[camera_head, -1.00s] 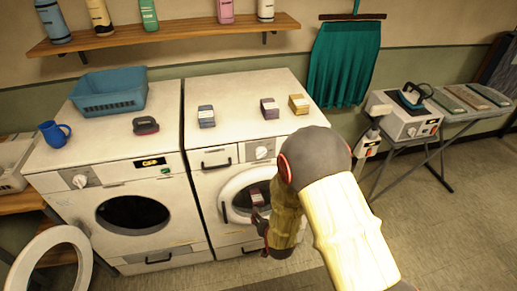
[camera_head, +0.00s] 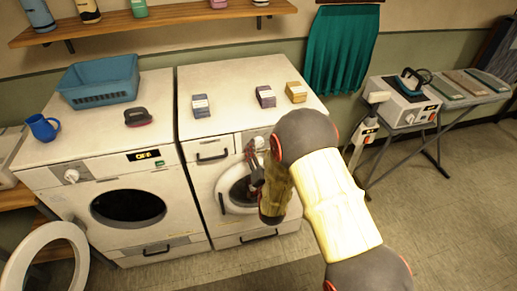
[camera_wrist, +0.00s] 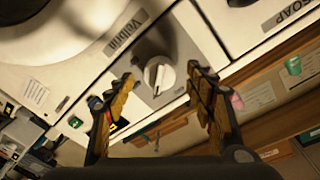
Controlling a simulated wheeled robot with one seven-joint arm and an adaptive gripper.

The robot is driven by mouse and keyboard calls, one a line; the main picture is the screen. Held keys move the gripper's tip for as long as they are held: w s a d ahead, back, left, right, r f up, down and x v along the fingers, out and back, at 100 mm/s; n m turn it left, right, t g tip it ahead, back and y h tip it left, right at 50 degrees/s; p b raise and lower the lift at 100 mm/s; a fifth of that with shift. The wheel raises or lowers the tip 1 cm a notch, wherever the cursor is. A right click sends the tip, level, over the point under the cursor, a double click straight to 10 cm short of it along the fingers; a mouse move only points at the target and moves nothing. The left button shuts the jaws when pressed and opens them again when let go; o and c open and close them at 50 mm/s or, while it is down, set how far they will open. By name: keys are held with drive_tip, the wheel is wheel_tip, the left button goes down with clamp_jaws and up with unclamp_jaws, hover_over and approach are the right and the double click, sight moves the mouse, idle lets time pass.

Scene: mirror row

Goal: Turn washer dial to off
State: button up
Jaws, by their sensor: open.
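The right white washer (camera_head: 237,105) has a round dial (camera_head: 260,141) on its upper front panel, partly covered by my gripper in the head view. The wrist view shows the pale dial (camera_wrist: 158,76) with a raised grip bar on a grey panel. My gripper (camera_wrist: 160,78) is open and empty. Its two fingers lie to either side of the dial in the wrist picture. The gap to the panel is hard to judge. In the head view my gripper (camera_head: 251,152) is in front of the panel, above the round door (camera_head: 225,200).
A left machine (camera_head: 125,180) has its own dial (camera_head: 71,176) and an open round door (camera_head: 45,258) at lower left. Small boxes stand on the right washer's top. A drawer handle (camera_head: 212,157) is left of my gripper. An ironing board is at right, with clear floor before it.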

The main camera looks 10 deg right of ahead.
drive_tip(key=shift+w+d, duration=0.1)
drive_tip(key=shift+w, duration=0.85)
drive_tip(key=shift+c, duration=1.2)
drive_tip(key=c, duration=0.9)
